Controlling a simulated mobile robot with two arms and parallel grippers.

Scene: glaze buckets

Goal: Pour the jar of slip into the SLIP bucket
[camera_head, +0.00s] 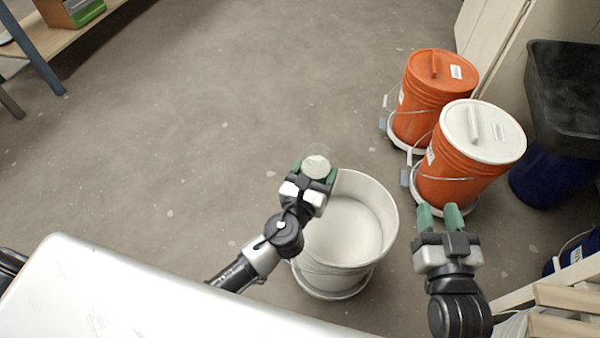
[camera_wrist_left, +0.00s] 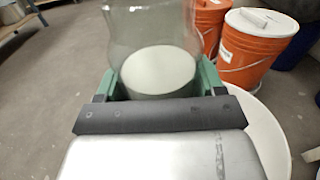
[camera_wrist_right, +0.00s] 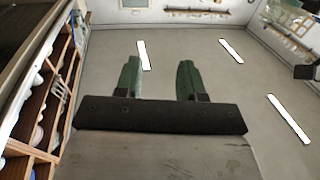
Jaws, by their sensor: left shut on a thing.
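A clear glass jar (camera_head: 316,164) of pale slip is held between the green fingers of my left gripper (camera_head: 316,174), which is shut on it. In the left wrist view the jar (camera_wrist_left: 155,65) looks roughly upright, with pale slip low inside. An open white bucket (camera_head: 384,215) with pale contents stands on the floor, just right of and below the jar in the head view. No label shows on it, so I cannot tell whether it is the SLIP bucket. My right gripper (camera_head: 441,214) is open and empty, right of the white bucket.
Two lidded orange buckets, one with an orange lid (camera_head: 436,75) and one with a white lid (camera_head: 485,130), stand on dollies at right. A black bin (camera_head: 565,95) is behind them. A pale tabletop (camera_head: 130,300) fills the lower left.

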